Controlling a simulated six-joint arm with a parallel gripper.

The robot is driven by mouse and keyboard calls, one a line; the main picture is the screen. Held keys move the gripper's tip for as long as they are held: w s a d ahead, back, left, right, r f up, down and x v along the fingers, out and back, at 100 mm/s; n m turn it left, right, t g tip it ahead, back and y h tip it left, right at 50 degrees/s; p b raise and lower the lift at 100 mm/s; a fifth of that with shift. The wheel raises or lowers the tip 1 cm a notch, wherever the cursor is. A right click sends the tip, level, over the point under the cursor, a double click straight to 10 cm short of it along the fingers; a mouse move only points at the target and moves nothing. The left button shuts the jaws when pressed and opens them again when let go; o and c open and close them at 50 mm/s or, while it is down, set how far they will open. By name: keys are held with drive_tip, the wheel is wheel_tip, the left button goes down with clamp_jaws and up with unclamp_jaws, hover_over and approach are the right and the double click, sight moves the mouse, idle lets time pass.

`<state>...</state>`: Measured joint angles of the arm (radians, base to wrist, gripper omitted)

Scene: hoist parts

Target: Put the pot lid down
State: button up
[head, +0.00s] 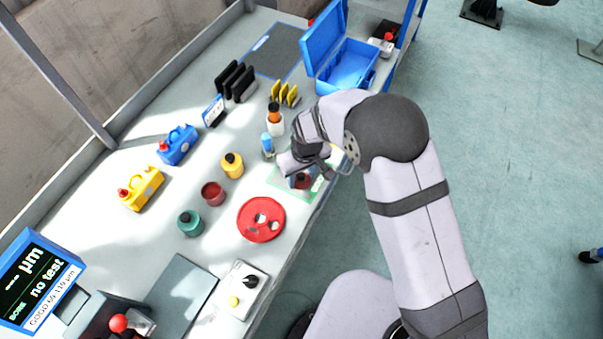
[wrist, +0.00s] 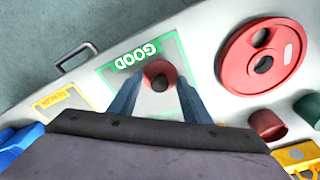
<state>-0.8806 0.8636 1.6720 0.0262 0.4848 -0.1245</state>
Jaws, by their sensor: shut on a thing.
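My gripper (wrist: 158,80) is shut on a small round red piece with a dark knob, which I take to be the pot lid (wrist: 155,69). The lid is between the two blue fingertips, over the green-framed area marked GOOD (wrist: 176,52). I cannot tell whether it touches the surface. In the head view my gripper (head: 301,175) hides part of the lid (head: 303,182). A red pot (head: 212,193) stands on the bench to the left, with no lid visible on it; it also shows in the wrist view (wrist: 268,124).
A red disc with holes (head: 259,228) lies close to the green frame. A green pot (head: 190,223) and a yellow pot (head: 232,165) stand further left. A blue bottle (head: 267,145) and an orange-topped bottle (head: 275,122) stand behind my gripper. The bench edge is near.

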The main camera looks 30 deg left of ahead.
sight(304, 185)
drive_tip(key=shift+f, duration=0.15)
drive_tip(key=o, duration=1.1)
drive_tip(key=shift+c, duration=0.2)
wheel_tip(304, 185, up, 12)
drive_tip(key=d+b, duration=0.1)
drive_tip(key=b, duration=0.2)
drive_tip(key=shift+s, duration=0.4)
drive_tip(key=w+d+r+m, duration=0.1)
drive_tip(key=d+m, duration=0.1)
drive_tip(key=d, duration=0.7)
drive_tip(key=w+d+r+m, duration=0.1)
drive_tip(key=w+d+m, duration=0.15)
drive_tip(key=d, duration=0.75)
drive_tip(key=s+d+f+m, duration=0.1)
drive_tip(key=s+d+m, duration=0.2)
drive_tip(key=s+d, duration=0.2)
drive_tip(key=s+d+m+h, duration=0.1)
drive_tip(key=s+d+m, duration=0.2)
drive_tip(key=d, duration=0.9)
drive_tip(key=s, duration=0.3)
drive_tip(key=shift+d+f+m+g, duration=0.15)
drive_tip(key=shift+f+m+g, duration=0.2)
drive_tip(key=shift+g, duration=0.05)
